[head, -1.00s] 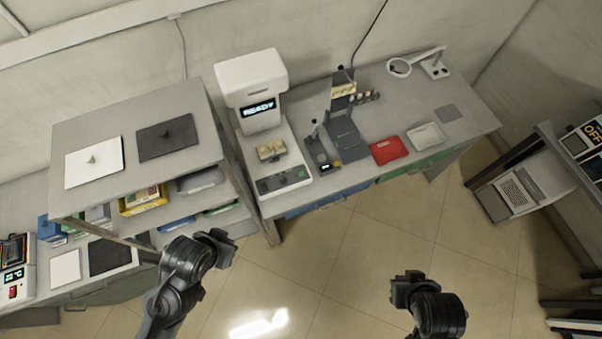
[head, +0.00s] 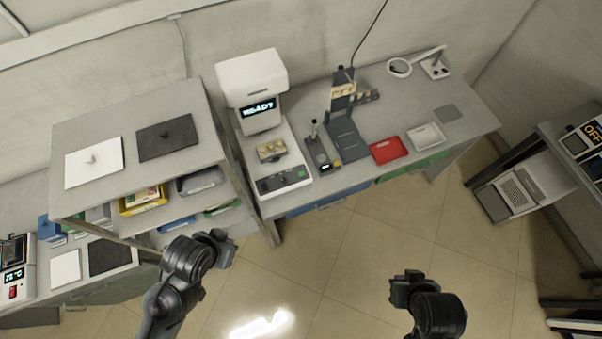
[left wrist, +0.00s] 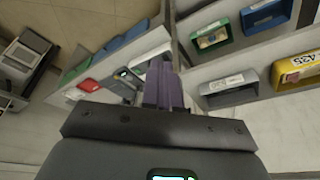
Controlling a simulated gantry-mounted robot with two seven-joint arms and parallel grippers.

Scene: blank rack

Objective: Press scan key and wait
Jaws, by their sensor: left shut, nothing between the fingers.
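The white scanner machine (head: 252,78) stands on the workbench, its screen (head: 259,108) reading "READY". A beige block with round marks (head: 271,150) sits on its bed. The dark key panel (head: 284,180) with a green key (head: 303,174) is at the front of its base. My left gripper (head: 222,238) is apart from the scanner, in front of the shelf unit; its shut, empty fingers show in the left wrist view (left wrist: 163,84). My right gripper (head: 401,287) is over the floor, well away from the bench; its fingers are too small to read.
The shelf unit (head: 190,100) left of the scanner holds a yellow bin (head: 143,207) and a grey bin (head: 200,183). Right of the scanner are a dark stand (head: 343,135), a red tray (head: 388,150) and a white tray (head: 425,137). Floor before the bench is clear.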

